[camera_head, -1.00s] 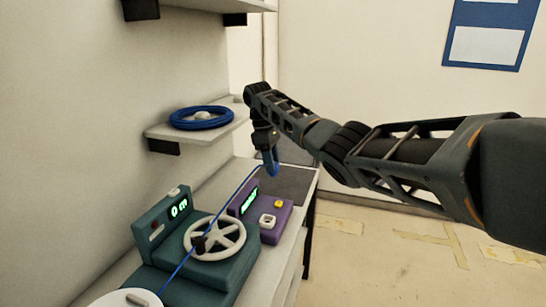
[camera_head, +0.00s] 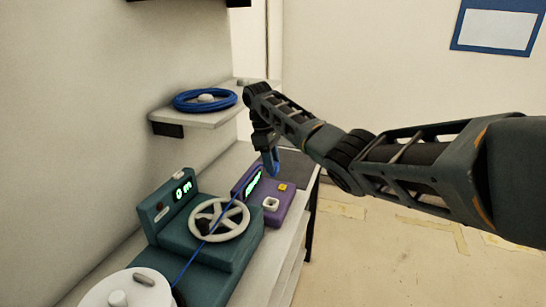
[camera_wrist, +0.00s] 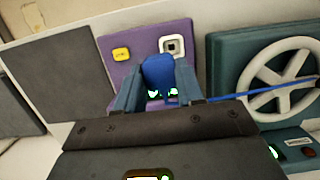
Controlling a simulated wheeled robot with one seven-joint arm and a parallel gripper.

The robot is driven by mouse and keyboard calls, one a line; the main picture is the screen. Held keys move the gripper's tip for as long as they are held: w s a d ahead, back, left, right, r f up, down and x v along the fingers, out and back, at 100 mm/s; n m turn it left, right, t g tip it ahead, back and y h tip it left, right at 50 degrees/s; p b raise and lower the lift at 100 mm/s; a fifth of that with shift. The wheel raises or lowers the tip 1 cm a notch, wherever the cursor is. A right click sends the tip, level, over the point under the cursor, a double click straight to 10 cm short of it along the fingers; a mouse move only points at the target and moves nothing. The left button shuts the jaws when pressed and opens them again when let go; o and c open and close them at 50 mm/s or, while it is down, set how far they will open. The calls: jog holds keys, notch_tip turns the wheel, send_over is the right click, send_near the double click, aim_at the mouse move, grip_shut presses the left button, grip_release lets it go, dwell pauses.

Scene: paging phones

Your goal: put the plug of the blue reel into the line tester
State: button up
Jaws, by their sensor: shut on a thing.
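My gripper (camera_head: 271,170) is shut on a blue plug (camera_wrist: 157,76) and holds it above the purple line tester (camera_head: 277,205). The tester has a white-framed square socket (camera_wrist: 172,46), a yellow button (camera_wrist: 121,54) and a lit green display (camera_head: 254,181). In the wrist view the plug is in front of the tester, below and slightly left of the socket and apart from it. A thin blue cable (camera_head: 228,206) runs from the plug across a teal machine (camera_head: 160,223) with a white spoked wheel (camera_head: 219,220). The plug's tip is not clearly visible.
A white round reel top (camera_head: 128,291) stands at the lower left. A coil of blue cable (camera_head: 205,101) lies on a wall shelf (camera_head: 205,119) behind the bench. A dark grey mat (camera_wrist: 86,72) lies beside the tester, on the side away from the teal machine.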

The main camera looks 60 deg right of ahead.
jog(key=shift+s+a+f, duration=0.1)
jog(key=shift+a+f, duration=0.4)
jog(key=shift+f, duration=0.2)
jog(key=shift+a+f, duration=0.45)
jog(key=shift+f, duration=0.25)
jog(key=shift+f, duration=0.1)
jog(key=shift+f+b, duration=1.1)
jog(key=shift+f, duration=1.35)
jog(key=shift+f, duration=1.3)
jog(key=o, duration=1.4)
jog(key=shift+r+p, duration=1.3)
jog(key=shift+r, duration=3.25)
